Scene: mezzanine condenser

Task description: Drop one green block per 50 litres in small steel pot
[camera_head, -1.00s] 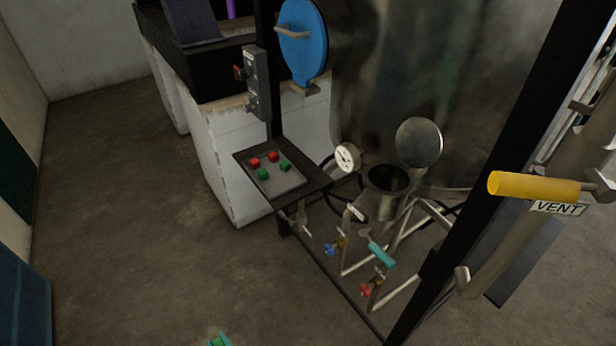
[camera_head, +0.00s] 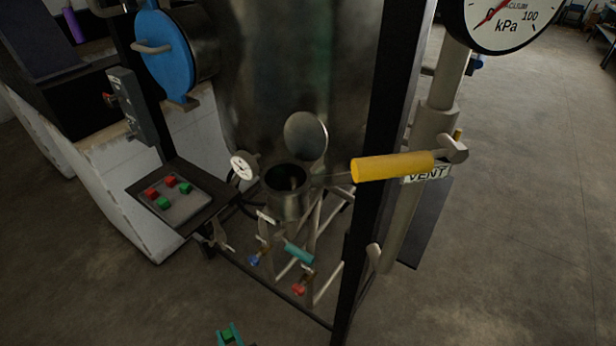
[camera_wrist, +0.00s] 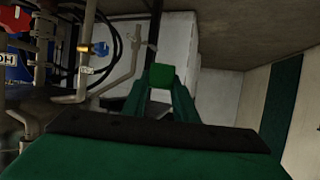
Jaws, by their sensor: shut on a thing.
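A green block (camera_wrist: 161,77) is held between the green fingertips of my gripper (camera_wrist: 162,84) in the wrist view. My gripper (camera_head: 229,334) also shows at the bottom edge of the head view, low over the floor, apart from the pot. The small steel pot (camera_head: 285,205) stands before the big tank with its round lid (camera_head: 305,137) raised; its inside is dark. Two green blocks (camera_head: 185,187) (camera_head: 163,202) lie on a grey tray (camera_head: 188,209) left of the pot, beside two red blocks (camera_head: 151,194) (camera_head: 170,181).
A small white dial (camera_head: 243,166) is left of the pot; its reading is too small to tell. A yellow handle (camera_head: 392,167) by a VENT sign juts out at right, below a large kPa gauge (camera_head: 505,18). Pipes and valves (camera_head: 298,252) crowd below the pot. The front floor is clear.

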